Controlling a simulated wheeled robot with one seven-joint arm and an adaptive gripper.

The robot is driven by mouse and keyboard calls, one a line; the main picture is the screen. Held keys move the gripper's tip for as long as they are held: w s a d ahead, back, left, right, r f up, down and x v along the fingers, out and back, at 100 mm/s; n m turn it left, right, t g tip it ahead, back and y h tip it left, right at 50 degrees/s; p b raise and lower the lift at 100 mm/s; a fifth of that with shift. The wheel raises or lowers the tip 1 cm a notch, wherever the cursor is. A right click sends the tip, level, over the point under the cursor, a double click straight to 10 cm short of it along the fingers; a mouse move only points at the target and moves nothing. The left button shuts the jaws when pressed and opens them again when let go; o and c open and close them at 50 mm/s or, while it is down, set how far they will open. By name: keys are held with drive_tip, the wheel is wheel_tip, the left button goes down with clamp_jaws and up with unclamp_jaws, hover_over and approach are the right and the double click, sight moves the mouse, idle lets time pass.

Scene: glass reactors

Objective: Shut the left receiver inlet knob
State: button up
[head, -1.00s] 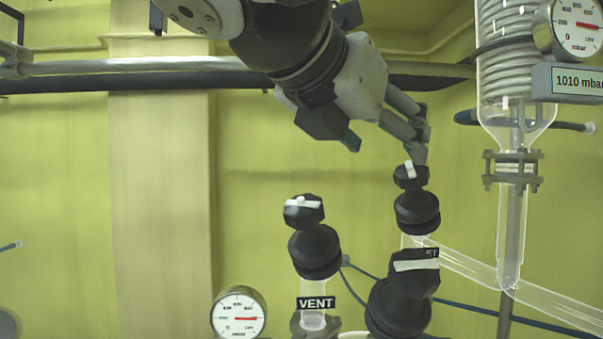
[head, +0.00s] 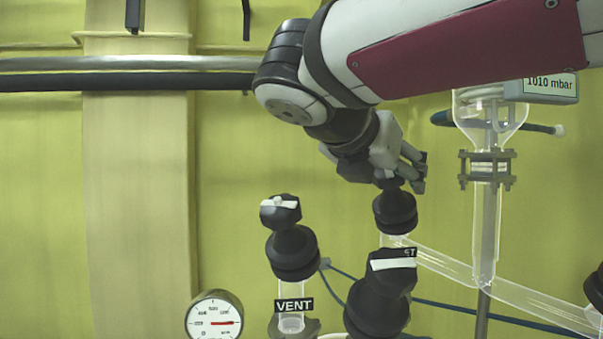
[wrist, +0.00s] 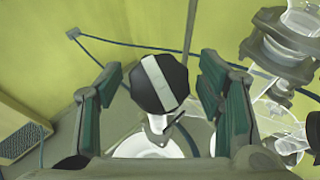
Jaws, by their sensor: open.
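A black knob with a white bar (wrist: 160,83) sits between the two spread fingers of my open gripper (wrist: 161,72) in the wrist view. Neither finger visibly touches it; the bar runs steeply, tilted to the left at its top. In the head view my gripper (head: 406,172) is at the top of the rear black valve (head: 396,212) and hides most of its knob. This appears to be the same knob. A label ending in "ET" (head: 410,252) shows below this valve, partly covered by the front knob, so its full wording cannot be read.
A front black knob with a white bar (head: 391,264) stands close below the rear valve. The VENT valve (head: 292,252) stands to the left, its knob (head: 281,209) clear. A slanted glass tube (head: 500,291) and glass column (head: 487,215) are at right. A gauge (head: 214,318) is at lower left.

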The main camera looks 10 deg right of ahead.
drive_tip(key=shift+c, duration=0.5)
drive_tip(key=c, duration=1.1)
drive_tip(key=shift+m+p, duration=0.35)
drive_tip(key=shift+m, duration=0.05)
drive_tip(key=shift+s+r+m+g+h+p, duration=0.1)
drive_tip(key=shift+m+g+h+p, duration=0.55)
drive_tip(key=shift+m+p, duration=0.45)
drive_tip(key=m+g+h+p, duration=0.1)
drive_tip(key=m+g+p, duration=0.2)
drive_tip(key=m, duration=0.2)
drive_tip(key=shift+p, duration=0.4)
drive_tip(key=m+g+p, duration=0.1)
drive_tip(key=m+g, duration=0.1)
drive_tip(key=m, duration=0.2)
drive_tip(key=shift+g+p, duration=0.3)
drive_tip(key=shift+g, duration=0.05)
drive_tip(key=shift+m+g+y, duration=0.55)
drive_tip(key=shift+m+g, duration=0.55)
drive_tip(key=shift+m, duration=1.1)
